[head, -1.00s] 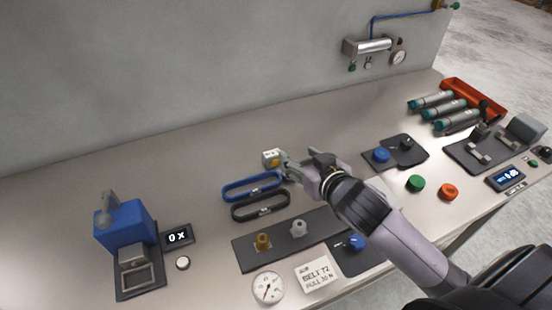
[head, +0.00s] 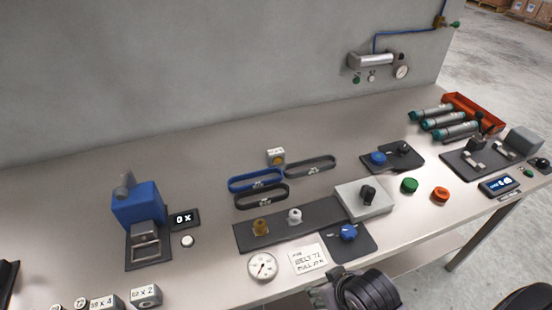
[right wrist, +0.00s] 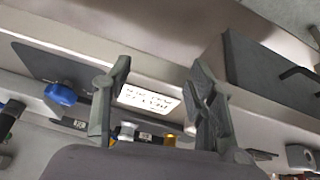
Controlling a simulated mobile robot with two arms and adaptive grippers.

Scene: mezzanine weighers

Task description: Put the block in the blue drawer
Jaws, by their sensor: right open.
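A small white block with a yellowish mark on its front (head: 276,157) stands on the bench behind the belt loops. My right gripper (head: 320,297) is at the bottom edge of the head view, by the bench's front edge and well away from the block. In the right wrist view its two fingers (right wrist: 160,75) are spread apart with nothing held between them. I cannot make out a blue drawer in either view.
Belt loops (head: 256,180), a dark plate with pegs (head: 325,222), a gauge (head: 262,266) and a blue press-like device (head: 137,205) stand on the bench. Labelled white boxes (head: 145,295) are at front left. A dark box with a handle (right wrist: 270,75) shows in the wrist view.

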